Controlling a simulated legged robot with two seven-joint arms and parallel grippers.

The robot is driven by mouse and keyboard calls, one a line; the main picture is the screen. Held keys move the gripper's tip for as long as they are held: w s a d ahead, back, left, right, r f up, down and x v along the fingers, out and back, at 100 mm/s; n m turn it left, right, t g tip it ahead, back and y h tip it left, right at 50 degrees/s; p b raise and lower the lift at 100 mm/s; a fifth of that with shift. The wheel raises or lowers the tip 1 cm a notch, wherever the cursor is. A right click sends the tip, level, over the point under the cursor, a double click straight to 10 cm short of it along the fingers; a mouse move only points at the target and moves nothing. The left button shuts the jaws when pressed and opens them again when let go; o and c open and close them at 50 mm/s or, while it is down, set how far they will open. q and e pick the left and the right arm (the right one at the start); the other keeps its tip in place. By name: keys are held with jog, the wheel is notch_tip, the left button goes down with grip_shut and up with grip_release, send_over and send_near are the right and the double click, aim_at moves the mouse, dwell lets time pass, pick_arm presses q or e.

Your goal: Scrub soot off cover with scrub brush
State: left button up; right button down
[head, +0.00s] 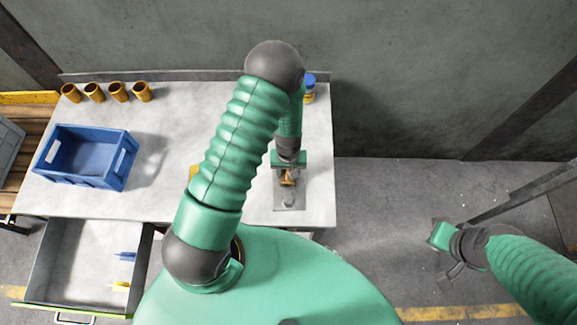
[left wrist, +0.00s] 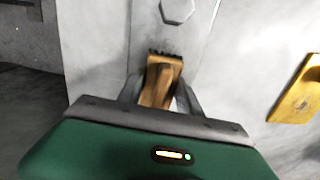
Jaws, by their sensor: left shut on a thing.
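My left gripper (head: 288,172) is shut on the wooden scrub brush (left wrist: 160,82), which has dark bristles at its far end in the left wrist view. The brush also shows in the head view (head: 288,179), partly hidden by the gripper. The grey cover (head: 289,201) is a flat plate with a hexagonal piece on it, on the table below the brush. It also shows in the left wrist view (left wrist: 140,30). I cannot tell whether the bristles touch it, and no soot stands out. My right gripper (head: 447,248) is over the floor, away from the table; its jaw state is unclear.
On the pale table (head: 255,205) are a blue crate (head: 83,183), several orange cups (head: 118,92) and a blue-topped container (head: 309,88). A yellow block (left wrist: 298,92) lies right of the brush. An open drawer (head: 80,262) juts out at front left.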

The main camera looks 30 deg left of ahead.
aim_at(289, 182)
pick_arm(q)
jog(key=shift+s+d+f, duration=0.1)
jog(key=shift+s+d, duration=0.45)
jog(key=shift+s, duration=0.25)
jog(key=shift+s+d, duration=0.55)
jog(key=shift+s, duration=0.25)
jog(key=shift+p, duration=0.4)
jog(key=shift+w+a, duration=0.1)
jog(key=shift+w, duration=0.05)
jog(key=shift+w+a+b, duration=0.15)
jog(key=shift+w+a, duration=0.4)
jog(key=shift+w, duration=0.25)
jog(key=shift+w+a+b, duration=0.15)
jog(key=shift+w+a, duration=0.4)
jog(key=shift+w, duration=0.25)
jog(key=shift+w+a+b, duration=0.6)
jog(key=shift+w+a, duration=0.25)
jog(key=shift+w, duration=0.3)
jog(key=shift+w+a, duration=0.2)
jog(key=shift+w, duration=0.1)
notch_tip(289, 182, up, 6)
jog(key=p, duration=0.4)
jog(key=shift+p, duration=0.3)
